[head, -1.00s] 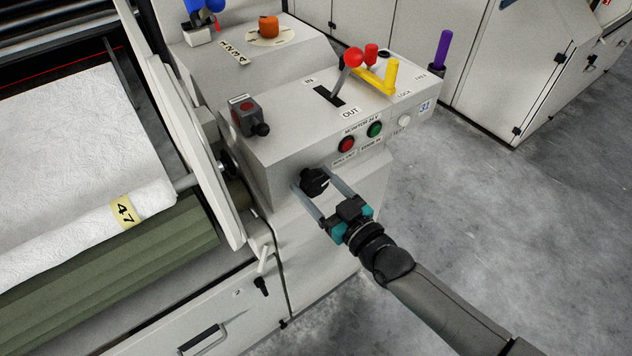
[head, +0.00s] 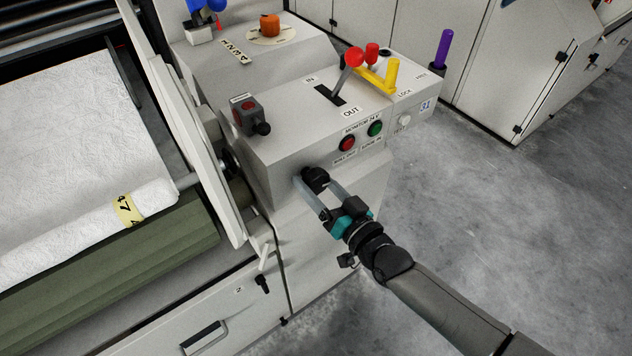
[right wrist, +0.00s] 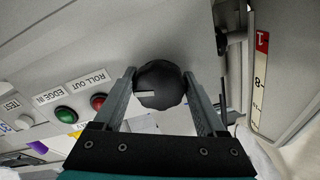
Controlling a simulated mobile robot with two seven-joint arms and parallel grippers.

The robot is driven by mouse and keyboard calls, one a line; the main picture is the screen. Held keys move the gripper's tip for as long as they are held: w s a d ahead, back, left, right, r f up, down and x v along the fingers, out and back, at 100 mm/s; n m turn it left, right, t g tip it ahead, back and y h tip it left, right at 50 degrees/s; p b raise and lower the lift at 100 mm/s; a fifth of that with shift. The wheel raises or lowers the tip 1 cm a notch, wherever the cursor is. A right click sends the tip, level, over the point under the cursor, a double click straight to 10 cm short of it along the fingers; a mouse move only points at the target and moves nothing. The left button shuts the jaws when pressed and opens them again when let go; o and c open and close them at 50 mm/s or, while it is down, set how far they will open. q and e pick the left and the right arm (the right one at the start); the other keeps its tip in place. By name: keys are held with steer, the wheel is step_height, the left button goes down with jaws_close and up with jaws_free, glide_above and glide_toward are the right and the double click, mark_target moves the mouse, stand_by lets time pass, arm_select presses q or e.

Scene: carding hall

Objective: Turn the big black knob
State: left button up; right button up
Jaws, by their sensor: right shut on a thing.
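The big black knob (head: 315,180) sits on the front face of the light grey control box, below the red and green buttons. My right gripper (head: 314,186) reaches it from the front, with one finger on each side, and is shut on it. In the right wrist view the knob (right wrist: 160,85) is round with a ridged edge and a pale pointer line pointing left. The gripper's fingers (right wrist: 161,95) flank it there. My left gripper is not in view.
Above the knob are a red button (head: 347,143) and a green button (head: 375,128). A red-balled lever (head: 355,57) and a yellow handle (head: 391,76) stand on top of the box. A white roll (head: 80,215) lies left. Open grey floor (head: 500,220) is at right.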

steer(key=o, duration=1.1)
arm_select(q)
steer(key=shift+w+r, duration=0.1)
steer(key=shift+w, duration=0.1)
arm_select(e)
steer(key=shift+o, duration=1.1)
steer(key=shift+s+d, duration=0.15)
steer(key=shift+s, duration=0.1)
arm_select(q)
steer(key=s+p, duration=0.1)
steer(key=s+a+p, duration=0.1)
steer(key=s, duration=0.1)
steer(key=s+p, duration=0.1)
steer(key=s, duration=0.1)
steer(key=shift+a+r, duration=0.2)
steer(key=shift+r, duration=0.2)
arm_select(e)
steer(key=v, duration=1.4)
steer(key=shift+s+d, duration=0.25)
